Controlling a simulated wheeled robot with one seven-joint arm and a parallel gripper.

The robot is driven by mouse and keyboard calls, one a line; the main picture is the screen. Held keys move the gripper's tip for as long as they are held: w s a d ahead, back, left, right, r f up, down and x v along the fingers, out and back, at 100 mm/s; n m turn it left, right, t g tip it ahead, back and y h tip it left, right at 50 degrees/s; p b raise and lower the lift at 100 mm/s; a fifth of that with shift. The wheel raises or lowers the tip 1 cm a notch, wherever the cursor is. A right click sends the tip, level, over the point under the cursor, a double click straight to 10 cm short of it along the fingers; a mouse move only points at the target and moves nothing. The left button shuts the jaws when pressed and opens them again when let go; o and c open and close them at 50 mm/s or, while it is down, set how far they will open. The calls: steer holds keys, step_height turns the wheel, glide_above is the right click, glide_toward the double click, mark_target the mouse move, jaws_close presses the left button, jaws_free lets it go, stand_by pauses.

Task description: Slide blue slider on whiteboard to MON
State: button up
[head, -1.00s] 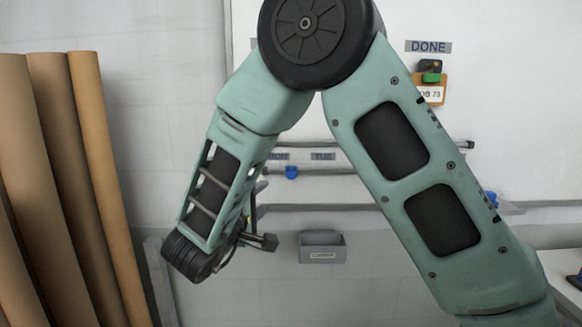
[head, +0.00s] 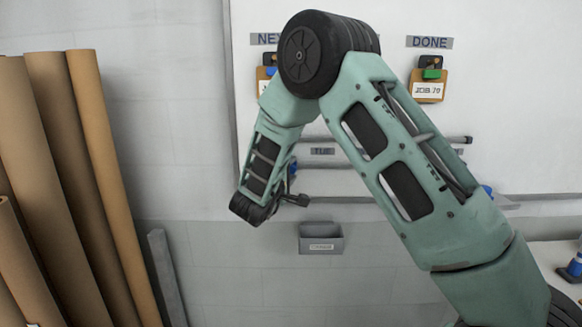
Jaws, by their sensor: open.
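The blue slider (head: 292,168) shows as a small blue patch on the whiteboard's (head: 520,130) lower rail. It is left of and just below the TUE label (head: 322,151) and is partly covered by my arm. The label left of TUE is hidden behind my forearm. My gripper (head: 291,184) shows only as dark parts beside the end of my forearm, just below the slider in the picture. Its jaws are open and appear empty. I cannot tell whether they touch the slider.
A grey bin (head: 321,240) hangs on the wall below the board. Tall brown rolls (head: 60,150) stand at the left. A clipped tag (head: 428,88) hangs under the DONE label (head: 430,42). Another blue piece (head: 487,190) shows at the right, beside my arm.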

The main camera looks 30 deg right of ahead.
steer(key=shift+w+d, duration=0.2)
steer(key=shift+d, duration=0.1)
jaws_close()
steer(key=shift+w+a+p, duration=0.35)
steer(key=shift+w+a, duration=0.25)
steer(key=shift+a, duration=0.3)
steer(key=shift+w+a+p, duration=0.35)
steer(key=shift+w+a, duration=0.25)
steer(key=shift+a, duration=0.3)
jaws_free()
steer(key=shift+a, duration=0.1)
steer(key=shift+a, duration=0.1)
